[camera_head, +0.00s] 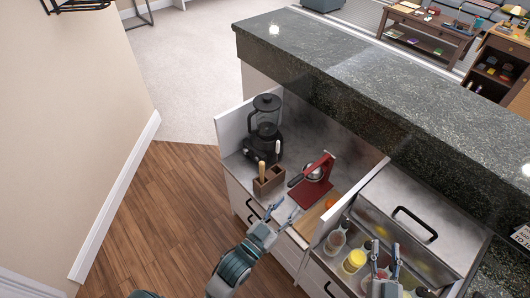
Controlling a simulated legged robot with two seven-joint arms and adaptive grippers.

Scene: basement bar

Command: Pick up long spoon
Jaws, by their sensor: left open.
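I cannot tell which, if either, is the long spoon. My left gripper (281,210) is open and empty, just in front of the holder and below it in the picture, over the counter's front edge. My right gripper (386,250) has its fingers apart, with nothing visible between them, over the containers at the right.
A metal bin with a black-handled lid (410,222) and a yellow bottle (354,261) are further right. A raised dark stone bar (370,85) runs behind.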

